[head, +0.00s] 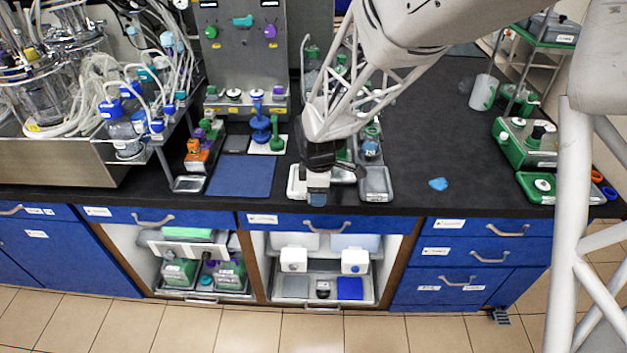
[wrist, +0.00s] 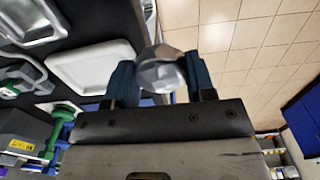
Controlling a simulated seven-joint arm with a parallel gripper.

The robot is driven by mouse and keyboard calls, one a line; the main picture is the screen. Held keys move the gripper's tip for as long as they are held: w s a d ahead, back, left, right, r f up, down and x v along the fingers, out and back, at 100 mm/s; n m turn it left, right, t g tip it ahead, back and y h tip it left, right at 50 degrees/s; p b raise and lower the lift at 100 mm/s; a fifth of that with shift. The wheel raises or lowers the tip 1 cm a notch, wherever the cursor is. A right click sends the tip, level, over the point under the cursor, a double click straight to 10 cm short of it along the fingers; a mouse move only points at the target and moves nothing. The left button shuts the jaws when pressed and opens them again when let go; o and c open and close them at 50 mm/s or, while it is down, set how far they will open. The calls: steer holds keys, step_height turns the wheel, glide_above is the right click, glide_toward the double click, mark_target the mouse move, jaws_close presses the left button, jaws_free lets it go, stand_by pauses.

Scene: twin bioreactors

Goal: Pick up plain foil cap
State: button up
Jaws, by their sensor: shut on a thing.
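The plain foil cap (wrist: 160,73) is a crumpled silver piece in the wrist view, between the two blue fingertips of my gripper (wrist: 161,80). My gripper is shut on it, with one finger on each side. In the head view my gripper (head: 317,197) is over the front edge of the black bench, near the middle. The cap cannot be made out in the head view.
A white tray (wrist: 92,66) lies beside my gripper in the wrist view. A metal tray (head: 376,184) is to the right of my gripper, and a blue mat (head: 241,176) is to the left. A blue crumpled piece (head: 438,184) lies on the clear right part of the bench (head: 425,135).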

steer(key=shift+s+d+r, duration=0.1)
steer(key=shift+s+d, duration=0.15)
steer(key=shift+s, duration=0.5)
steer(key=shift+s+d+r, duration=0.1)
steer(key=shift+s+d, duration=0.15)
steer(key=shift+s, duration=0.45)
steer(key=shift+s+d, duration=0.25)
steer(key=shift+s, duration=0.5)
steer(key=w+d+r+m, duration=0.4)
steer(key=w+r, duration=0.3)
steer(key=w, duration=0.2)
steer(key=w+d+r+m, duration=0.3)
steer(key=w+r+m, duration=0.2)
steer(key=w+r, duration=0.35)
steer(key=w+d+m, duration=0.9)
steer(key=w+d, duration=0.8)
steer(key=d, duration=0.1)
steer(key=shift+s+a+f+n, duration=0.6)
steer(key=shift+s+a+n, duration=0.5)
steer(key=shift+a+n, duration=0.9)
steer(key=shift+s+a+f+n, duration=0.55)
steer(key=shift+s+a+n, duration=0.7)
steer(key=shift+n, duration=1.3)
steer(key=shift+s+a+f+n, duration=0.6)
steer(key=shift+s+a+n, duration=0.3)
steer(key=shift+a+n, duration=1.15)
